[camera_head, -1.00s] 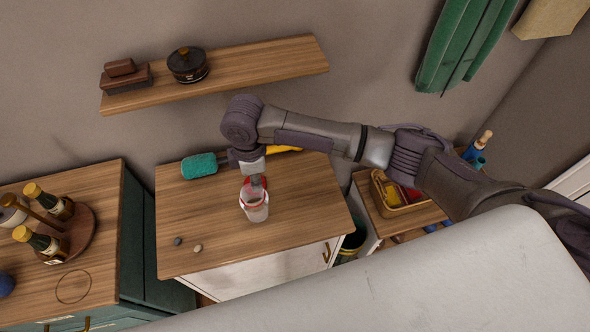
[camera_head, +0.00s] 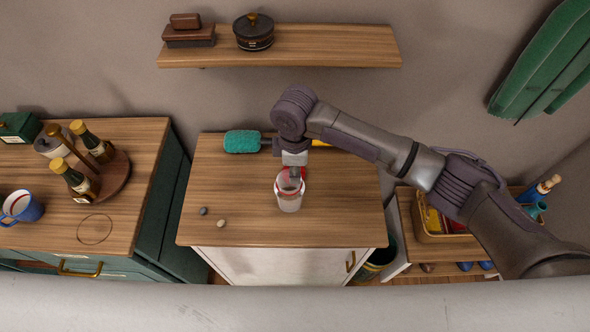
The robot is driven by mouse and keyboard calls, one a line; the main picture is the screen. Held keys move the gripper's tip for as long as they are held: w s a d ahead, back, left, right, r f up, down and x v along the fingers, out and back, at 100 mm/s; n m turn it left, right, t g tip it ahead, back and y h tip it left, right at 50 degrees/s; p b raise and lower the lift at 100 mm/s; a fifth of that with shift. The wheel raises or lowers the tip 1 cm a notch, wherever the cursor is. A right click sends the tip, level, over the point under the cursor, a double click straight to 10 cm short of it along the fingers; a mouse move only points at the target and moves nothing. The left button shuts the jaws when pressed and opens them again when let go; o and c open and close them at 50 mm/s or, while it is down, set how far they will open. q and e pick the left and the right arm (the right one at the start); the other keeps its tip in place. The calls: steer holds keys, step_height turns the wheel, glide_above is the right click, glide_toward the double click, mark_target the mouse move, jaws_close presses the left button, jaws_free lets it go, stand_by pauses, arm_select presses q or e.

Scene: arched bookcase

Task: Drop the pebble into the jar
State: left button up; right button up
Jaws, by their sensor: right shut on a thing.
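The clear jar with a red band at its rim (camera_head: 289,196) stands upright on the wooden cabinet top (camera_head: 250,180). My right gripper (camera_head: 294,171) points down right at the jar's mouth, shut on a small dark grey thing that looks like a pebble; the fingers hide most of it. I cannot tell whether its tips are inside the rim or just above. A dark pebble (camera_head: 203,211) and a pale pebble (camera_head: 221,223) lie on the cabinet top, left of the jar near the front edge. My left gripper is not in view.
A teal duster (camera_head: 243,141) lies behind the jar. A shelf (camera_head: 330,46) with a dark pot (camera_head: 254,31) is on the wall above. A green cabinet with bottles (camera_head: 88,143) and a mug (camera_head: 20,207) stands left. A basket (camera_head: 430,225) is at right.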

steer(key=o, duration=0.7)
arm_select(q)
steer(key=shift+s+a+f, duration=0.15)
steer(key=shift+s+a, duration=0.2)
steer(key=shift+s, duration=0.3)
arm_select(e)
steer(key=shift+o, duration=0.6)
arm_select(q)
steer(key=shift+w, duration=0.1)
arm_select(e)
step_height(320, 180, up, 12)
